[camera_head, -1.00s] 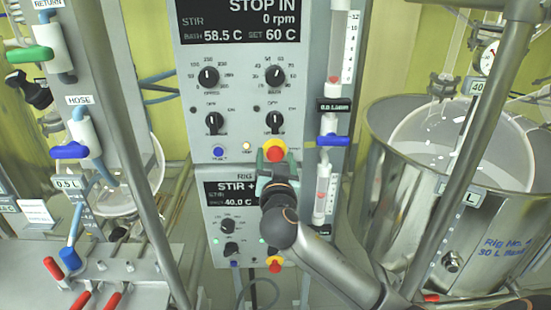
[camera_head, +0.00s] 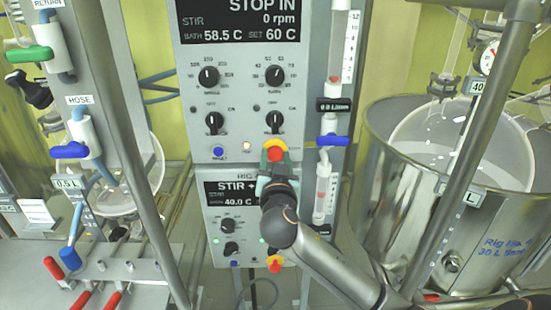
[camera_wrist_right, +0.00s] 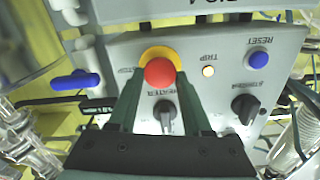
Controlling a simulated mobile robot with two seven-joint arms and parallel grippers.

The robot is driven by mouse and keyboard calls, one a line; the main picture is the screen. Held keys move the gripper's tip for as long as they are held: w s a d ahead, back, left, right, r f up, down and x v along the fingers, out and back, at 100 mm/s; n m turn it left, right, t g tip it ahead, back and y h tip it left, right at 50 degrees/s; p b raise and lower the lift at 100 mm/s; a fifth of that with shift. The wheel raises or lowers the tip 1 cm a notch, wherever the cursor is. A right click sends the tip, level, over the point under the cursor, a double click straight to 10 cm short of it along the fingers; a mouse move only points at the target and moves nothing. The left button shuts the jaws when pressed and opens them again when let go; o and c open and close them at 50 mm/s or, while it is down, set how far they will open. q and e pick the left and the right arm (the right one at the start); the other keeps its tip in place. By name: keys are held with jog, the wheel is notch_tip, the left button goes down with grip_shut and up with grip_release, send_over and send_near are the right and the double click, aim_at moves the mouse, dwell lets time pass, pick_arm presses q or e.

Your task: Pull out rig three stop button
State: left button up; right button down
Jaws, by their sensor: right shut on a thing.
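A red stop button (camera_head: 275,154) with a yellow collar is at the lower right of the upper control box (camera_head: 243,110), whose screen reads "STOP IN" and 0 rpm. In the right wrist view the red button (camera_wrist_right: 159,73) sits between the fingertips of my right gripper (camera_wrist_right: 158,80). The fingers are shut on its sides. In the head view my right gripper (camera_head: 273,168) reaches up to the button from below, and its wrist hides part of the lower box (camera_head: 215,222). A lit "TRIP" lamp (camera_wrist_right: 208,71) is beside the button. My left gripper is not in view.
A second red button (camera_head: 275,264) is on the lower box. A blue valve handle (camera_head: 333,140) is close to the right of the upper box. Steel frame poles (camera_head: 465,150) and a large steel vessel (camera_head: 400,225) stand at the right. Red-handled valves (camera_head: 82,299) are at lower left.

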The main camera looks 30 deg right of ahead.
dwell(0.6)
jog(key=shift+s+a+f+b, duration=0.15)
jog(key=shift+s+a+b, duration=0.15)
jog(key=shift+s+b, duration=0.1)
jog(key=c, duration=0.7)
grip_release()
jog(key=o, duration=0.3)
jog(key=shift+s, duration=0.15)
jog(key=shift+o, duration=0.4)
